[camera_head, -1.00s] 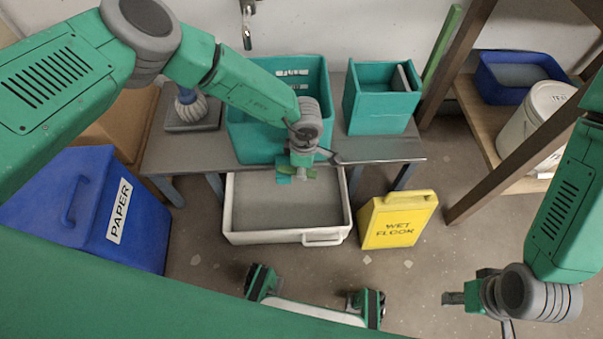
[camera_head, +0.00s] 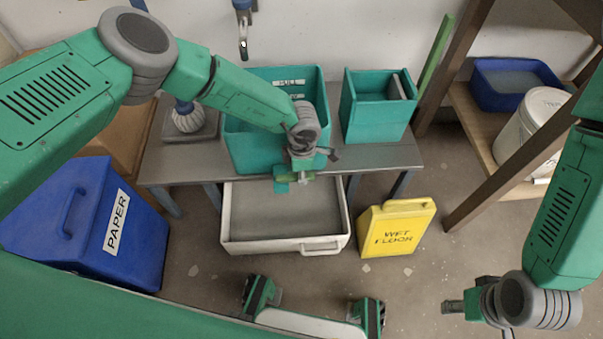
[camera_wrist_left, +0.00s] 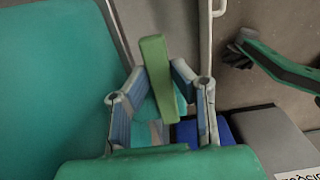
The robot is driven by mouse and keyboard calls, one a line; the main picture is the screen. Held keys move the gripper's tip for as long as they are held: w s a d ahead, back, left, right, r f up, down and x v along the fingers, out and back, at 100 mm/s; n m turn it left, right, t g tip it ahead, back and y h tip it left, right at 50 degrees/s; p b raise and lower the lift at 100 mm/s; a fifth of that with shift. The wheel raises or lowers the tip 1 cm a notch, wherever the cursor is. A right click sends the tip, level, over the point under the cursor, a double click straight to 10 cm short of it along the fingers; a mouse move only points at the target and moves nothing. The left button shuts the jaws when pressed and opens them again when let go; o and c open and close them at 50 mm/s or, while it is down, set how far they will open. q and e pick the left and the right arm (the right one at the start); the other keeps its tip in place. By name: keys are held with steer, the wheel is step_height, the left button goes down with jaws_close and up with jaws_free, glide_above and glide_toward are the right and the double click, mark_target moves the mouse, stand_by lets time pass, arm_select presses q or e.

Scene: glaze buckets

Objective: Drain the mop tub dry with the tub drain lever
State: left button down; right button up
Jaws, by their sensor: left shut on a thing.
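The teal mop tub (camera_head: 250,155) stands on the grey bench, with printed marks on its inner back wall. It also fills the left of the left wrist view (camera_wrist_left: 50,75). My left gripper (camera_head: 302,181) is at the tub's front right. It is shut on the green drain lever, a flat bar between its fingers in the left wrist view (camera_wrist_left: 157,80). My arm hides part of the tub, and I cannot tell how much liquid is inside. My right gripper (camera_head: 462,305) hangs empty at the lower right, away from the tub; its opening is unclear.
A pale tray (camera_head: 228,240) with a grey inside sits low in front of the bench. A smaller teal bin (camera_head: 375,120) stands right of the tub. A yellow wet-floor sign (camera_head: 395,232) and blue paper bin (camera_head: 85,225) flank the tray.

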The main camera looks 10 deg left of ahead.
arm_select(q)
steer(key=c, duration=1.4)
jaws_free()
steer(key=shift+w+d, duration=0.1)
steer(key=shift+d, duration=0.05)
step_height(320, 180, up, 12)
steer(key=shift+f, duration=0.1)
